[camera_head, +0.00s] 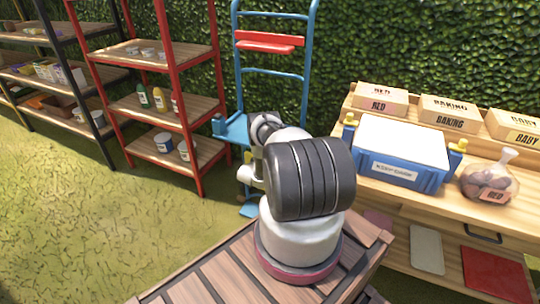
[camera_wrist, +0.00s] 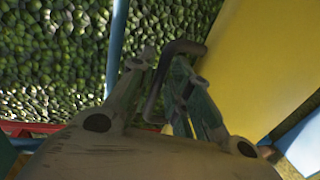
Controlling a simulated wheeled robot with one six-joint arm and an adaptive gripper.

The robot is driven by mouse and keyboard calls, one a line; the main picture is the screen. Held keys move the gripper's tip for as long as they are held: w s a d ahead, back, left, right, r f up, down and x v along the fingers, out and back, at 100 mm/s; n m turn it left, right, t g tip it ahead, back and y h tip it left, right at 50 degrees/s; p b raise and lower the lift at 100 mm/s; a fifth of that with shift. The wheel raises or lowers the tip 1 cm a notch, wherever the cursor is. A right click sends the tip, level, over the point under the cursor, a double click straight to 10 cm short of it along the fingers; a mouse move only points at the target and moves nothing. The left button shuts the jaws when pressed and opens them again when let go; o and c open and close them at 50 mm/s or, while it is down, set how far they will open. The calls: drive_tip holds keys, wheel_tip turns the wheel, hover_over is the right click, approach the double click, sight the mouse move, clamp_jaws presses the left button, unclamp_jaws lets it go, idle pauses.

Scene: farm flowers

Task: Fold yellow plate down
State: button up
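In the wrist view a broad flat yellow plate (camera_wrist: 255,60) fills the right side. A dark bent handle (camera_wrist: 160,88) stands beside its left edge. The two fingers of my gripper (camera_wrist: 165,62) are drawn close together, one on each side of the handle, and look shut on it. The exact contact is dim and hard to see. In the head view my gripper is hidden behind my arm. A blue cart (camera_head: 311,38) with a tall tubular frame and red bars stands behind my arm, and its lower part is mostly covered.
A red shelf rack (camera_head: 187,90) stands left of the cart. At right is a wooden table (camera_head: 505,217) with a blue bin (camera_head: 398,178), several labelled boxes and a bag of potatoes (camera_head: 488,185). A hedge closes the back. Grass at left is free.

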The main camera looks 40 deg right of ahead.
drive_tip(key=shift+w+d+f, duration=0.1)
drive_tip(key=shift+w+d, duration=0.1)
drive_tip(key=shift+d, duration=0.3)
drive_tip(key=shift+c, duration=0.3)
clamp_jaws()
drive_tip(key=shift+a, duration=0.15)
